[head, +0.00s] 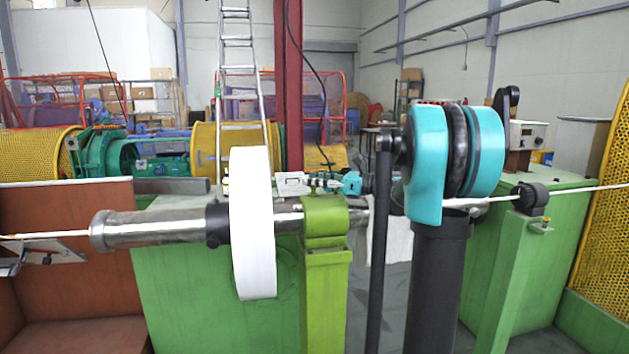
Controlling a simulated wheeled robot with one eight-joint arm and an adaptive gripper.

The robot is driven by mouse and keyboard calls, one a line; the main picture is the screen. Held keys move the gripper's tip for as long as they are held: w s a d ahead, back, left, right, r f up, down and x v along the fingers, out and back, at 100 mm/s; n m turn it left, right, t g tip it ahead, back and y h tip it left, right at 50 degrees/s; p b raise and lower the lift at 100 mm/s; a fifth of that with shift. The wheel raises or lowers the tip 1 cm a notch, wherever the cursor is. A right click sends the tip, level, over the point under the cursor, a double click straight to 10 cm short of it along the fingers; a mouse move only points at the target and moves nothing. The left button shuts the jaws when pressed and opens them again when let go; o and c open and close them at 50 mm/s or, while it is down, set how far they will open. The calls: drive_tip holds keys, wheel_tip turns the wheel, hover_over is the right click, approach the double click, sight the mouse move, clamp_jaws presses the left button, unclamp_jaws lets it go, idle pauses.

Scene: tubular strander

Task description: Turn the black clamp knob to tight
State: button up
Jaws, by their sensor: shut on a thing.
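A steel shaft (150,227) runs level across the view and carries a large white roll (254,222). A black clamp collar (217,226) sits on the shaft against the left side of the roll, with a small dark round part at its lower front. My gripper (286,184) lies level behind and above the shaft, right of the roll, pointing left.
A light green post (326,262) holds the shaft right of the roll. A white strand (45,235) leaves the shaft's left end. A green machine housing (180,280) stands behind. A red column (288,85) and a ladder (238,70) rise at the back.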

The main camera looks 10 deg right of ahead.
drive_tip(key=m+t+h, duration=0.4)
drive_tip(key=t, duration=0.1)
drive_tip(key=shift+s+a+t, duration=0.15)
drive_tip(key=shift+s+t, duration=0.05)
drive_tip(key=shift+t, duration=0.1)
drive_tip(key=m+t+h, duration=0.3)
drive_tip(key=m+h, duration=0.1)
drive_tip(key=shift+a+h, duration=0.15)
drive_tip(key=shift+h, duration=0.25)
drive_tip(key=m+h, duration=0.2)
drive_tip(key=h, duration=0.2)
drive_tip(key=m+t+h, duration=0.1)
drive_tip(key=m+h, duration=0.2)
drive_tip(key=shift+a+t+h, duration=0.1)
drive_tip(key=shift+t+h, duration=0.2)
drive_tip(key=shift+h, duration=0.1)
drive_tip(key=shift+m+h, duration=1.4)
drive_tip(key=shift+h, duration=0.7)
drive_tip(key=o, duration=1.2)
drive_tip(key=shift+w, duration=0.1)
